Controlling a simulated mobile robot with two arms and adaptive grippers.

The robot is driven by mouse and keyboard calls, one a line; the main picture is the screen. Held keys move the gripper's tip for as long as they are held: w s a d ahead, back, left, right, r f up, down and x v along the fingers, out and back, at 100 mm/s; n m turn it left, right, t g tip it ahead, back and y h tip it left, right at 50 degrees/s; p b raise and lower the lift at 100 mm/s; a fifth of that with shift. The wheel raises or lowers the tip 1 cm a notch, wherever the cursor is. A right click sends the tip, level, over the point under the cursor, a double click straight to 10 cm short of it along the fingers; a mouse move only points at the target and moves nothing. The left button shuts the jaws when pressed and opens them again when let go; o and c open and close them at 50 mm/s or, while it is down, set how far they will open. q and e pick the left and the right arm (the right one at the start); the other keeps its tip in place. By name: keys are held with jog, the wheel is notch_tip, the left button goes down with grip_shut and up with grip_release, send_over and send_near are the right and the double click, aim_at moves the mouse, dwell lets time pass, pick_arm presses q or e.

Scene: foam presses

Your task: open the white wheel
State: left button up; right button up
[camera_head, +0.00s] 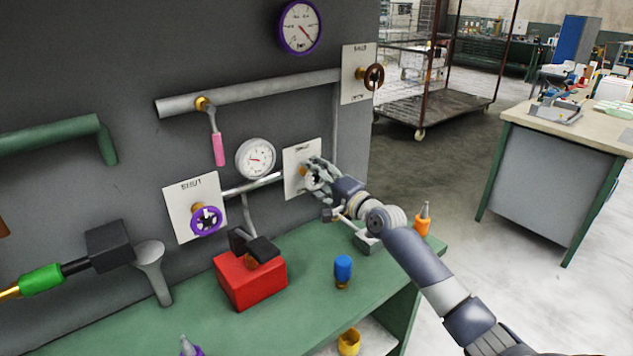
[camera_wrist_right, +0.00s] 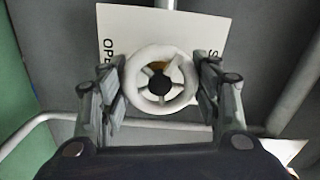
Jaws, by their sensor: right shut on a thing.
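The white wheel (camera_wrist_right: 160,80) is a small spoked handwheel in front of a white plate (camera_wrist_right: 122,28) with lettering at its left and right edges. In the head view the plate (camera_head: 291,188) is on the grey panel, and my right gripper covers most of the wheel (camera_head: 312,182). In the right wrist view my right gripper (camera_wrist_right: 161,88) has one finger on each side of the wheel's rim and is shut on it. My left gripper is not in view.
A purple wheel (camera_head: 206,220) and a brown wheel (camera_head: 374,77) are on the same panel (camera_head: 100,60). A pink-handled lever (camera_head: 218,148) hangs from the upper pipe. A red box (camera_head: 250,280) and a blue-capped item (camera_head: 343,268) stand on the green bench (camera_head: 200,325).

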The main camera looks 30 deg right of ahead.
jog(key=shift+r+n+b, duration=0.2)
jog(key=shift+n+b, duration=0.35)
jog(key=shift+n, duration=1.75)
jog(key=o, duration=1.1)
jog(key=shift+w, duration=0.1)
jog(key=shift+f, duration=0.1)
jog(key=shift+s+f, duration=0.1)
jog(key=shift+s, duration=0.35)
jog(key=s, duration=0.7)
jog(key=s+d, duration=0.1)
jog(key=s, duration=0.3)
jog(key=shift+s, duration=0.1)
